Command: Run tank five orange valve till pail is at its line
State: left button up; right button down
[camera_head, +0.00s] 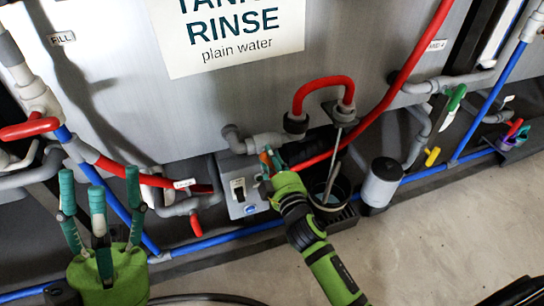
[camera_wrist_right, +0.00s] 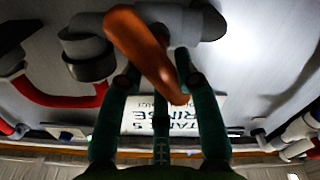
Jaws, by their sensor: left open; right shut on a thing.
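My right gripper (camera_head: 268,164) is shut on the orange valve handle (camera_head: 265,162) at the tank's foot. In the right wrist view the orange handle (camera_wrist_right: 145,45) lies between the green fingers (camera_wrist_right: 155,85), in front of a grey pipe. A dark pail (camera_head: 346,187) stands just right of my right gripper, with a grey rod reaching down into it. Its fill line and liquid level cannot be made out. My left gripper (camera_head: 99,190) is open and empty at the lower left, fingers upward. The tank (camera_head: 340,40) bears a sign (camera_head: 233,30) reading "RINSE plain water"; its number is cut off.
A grey box with a switch (camera_head: 238,190) sits left of the handle. A grey canister (camera_head: 382,183) stands right of the pail. A red hose (camera_head: 405,75) and blue pipe (camera_head: 425,172) run along the tank. The floor (camera_head: 450,225) at lower right is mostly clear.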

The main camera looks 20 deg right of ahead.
dwell(0.4)
jog(key=c, duration=0.9)
grip_release()
jog(key=shift+s+d, duration=0.2)
jog(key=shift+s, duration=5.8)
